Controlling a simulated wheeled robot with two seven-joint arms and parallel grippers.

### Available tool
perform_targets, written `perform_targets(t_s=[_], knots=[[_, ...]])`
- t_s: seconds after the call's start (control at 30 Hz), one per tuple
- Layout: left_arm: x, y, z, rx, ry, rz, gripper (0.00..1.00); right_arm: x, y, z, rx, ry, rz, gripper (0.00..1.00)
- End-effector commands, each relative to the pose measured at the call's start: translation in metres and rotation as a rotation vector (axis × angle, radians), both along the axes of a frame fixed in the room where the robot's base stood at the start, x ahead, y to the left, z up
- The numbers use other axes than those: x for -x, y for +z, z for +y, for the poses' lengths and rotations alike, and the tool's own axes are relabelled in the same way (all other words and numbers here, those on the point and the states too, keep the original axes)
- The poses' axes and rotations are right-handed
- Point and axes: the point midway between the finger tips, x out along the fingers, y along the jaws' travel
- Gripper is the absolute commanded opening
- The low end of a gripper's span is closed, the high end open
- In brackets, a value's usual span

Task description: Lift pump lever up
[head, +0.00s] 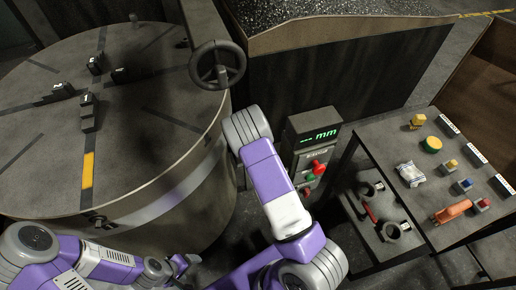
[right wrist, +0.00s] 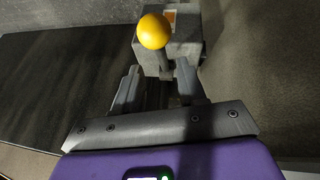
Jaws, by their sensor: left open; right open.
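The pump lever shows in the right wrist view as a dark stem with a yellow ball knob (right wrist: 153,31) on its end, in front of a grey block (right wrist: 185,48). My right gripper (right wrist: 158,78) is open, its two fingers spread on either side of the lever's stem; I cannot tell whether they touch it. The knob stands beyond the fingertips. In the head view the lever and my right gripper do not show; my right arm stands in the middle. My left gripper (head: 189,259) is low in the head view, small and open, apart from the lever.
A large round drum (head: 150,115) with dark blocks on top fills the left, with a handwheel (head: 218,65) at its edge. A display box (head: 314,125) with red and green knobs stands right of my arm. A grey table (head: 400,150) at right holds several small parts.

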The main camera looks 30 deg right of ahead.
Motion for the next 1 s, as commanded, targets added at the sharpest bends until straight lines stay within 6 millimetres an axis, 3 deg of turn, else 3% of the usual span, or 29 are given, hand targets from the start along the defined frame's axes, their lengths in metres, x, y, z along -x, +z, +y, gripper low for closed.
perform_targets(t_s=[0.4,0.83,1.0], knots=[[0.000,-0.024,0.000,-0.001,0.001,0.001,0.76,-0.019,-0.058,-0.014,-0.002,-0.001,0.005,0.41],[0.000,-0.027,0.000,0.000,0.001,0.000,0.76,-0.024,-0.067,-0.017,-0.003,-0.002,0.004,0.41],[0.000,-0.027,0.000,0.000,0.001,0.000,0.76,-0.024,-0.067,-0.017,-0.003,-0.002,0.003,0.16]])
